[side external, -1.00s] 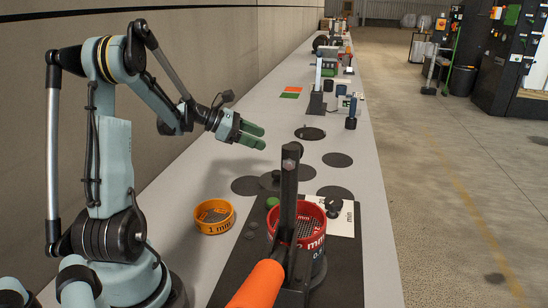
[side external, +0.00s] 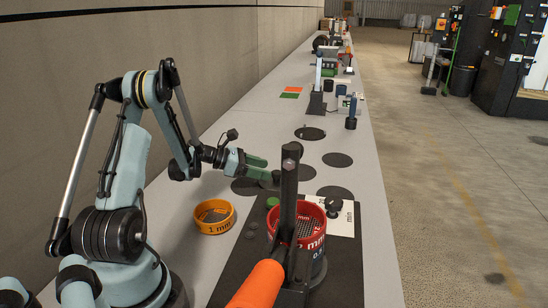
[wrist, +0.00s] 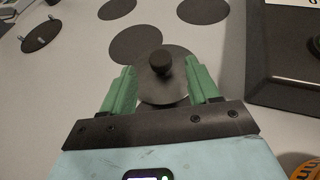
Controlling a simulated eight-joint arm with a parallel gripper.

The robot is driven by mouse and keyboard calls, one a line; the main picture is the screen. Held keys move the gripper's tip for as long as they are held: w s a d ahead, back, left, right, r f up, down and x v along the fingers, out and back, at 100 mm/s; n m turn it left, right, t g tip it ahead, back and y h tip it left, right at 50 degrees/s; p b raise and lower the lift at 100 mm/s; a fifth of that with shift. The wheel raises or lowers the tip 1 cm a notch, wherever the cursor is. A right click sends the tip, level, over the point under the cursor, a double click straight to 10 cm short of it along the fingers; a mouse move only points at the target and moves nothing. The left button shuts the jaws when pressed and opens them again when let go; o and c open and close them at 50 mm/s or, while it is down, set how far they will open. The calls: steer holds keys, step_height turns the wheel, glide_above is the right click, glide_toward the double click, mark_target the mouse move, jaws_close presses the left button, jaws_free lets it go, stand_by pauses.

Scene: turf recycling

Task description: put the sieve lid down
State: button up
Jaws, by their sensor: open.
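The sieve lid is a grey disc (wrist: 176,92) with a black knob (wrist: 160,62). In the wrist view it lies flat between and beyond my green fingers. In the side view the knob (side external: 276,177) shows just past my fingertips, and most of the disc is hidden. My gripper (wrist: 160,72) is open, with one finger on each side of the knob and a gap on both sides. In the side view my gripper (side external: 264,167) is low over the table, left of the red sieve (side external: 312,239).
Several dark round discs (side external: 337,159) lie flat on the grey table. An orange 1 mm sieve (side external: 214,217) stands nearer the camera. A black board (side external: 345,275) carries the red sieve, a dark post (side external: 289,190) and an orange handle (side external: 257,287).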

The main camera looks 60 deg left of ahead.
mark_target(277, 172)
steer(key=x, duration=0.5)
steer(key=shift+w+d+f, duration=0.1)
steer(key=shift+w+f, duration=0.05)
steer(key=shift+w, duration=0.1)
jaws_close()
steer(key=shift+r, duration=0.2)
